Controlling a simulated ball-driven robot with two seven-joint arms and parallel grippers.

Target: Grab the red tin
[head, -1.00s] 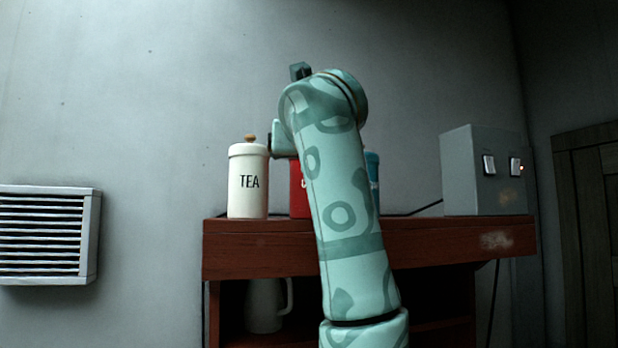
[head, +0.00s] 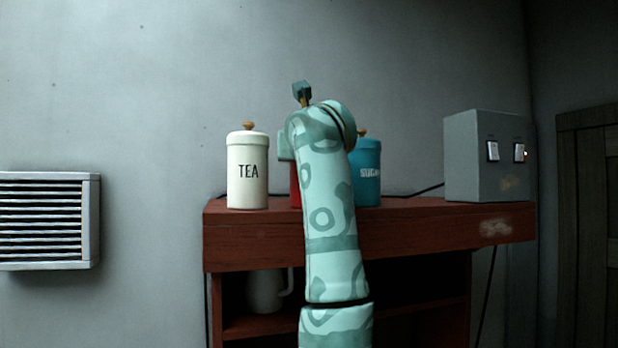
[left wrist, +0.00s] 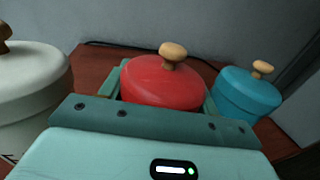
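The red tin (left wrist: 163,84) has a round red lid with a wooden knob. In the head view only a narrow strip of the red tin (head: 295,185) shows, the rest hidden behind my left arm. My left gripper (left wrist: 162,95) has one finger on each side of the tin. Both fingers lie close along its sides with no clear gap, so it looks shut on the tin. The tin's lower part is hidden in the wrist view. The tin stands upright and seems still on the shelf top. My right gripper is not in view.
A white TEA tin (head: 247,170) stands left of the red tin and a blue SUGAR tin (head: 368,172) right, both near. The brown shelf unit (head: 430,232) carries a grey switch box (head: 490,155) at right. A pale jug (head: 265,290) sits below.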

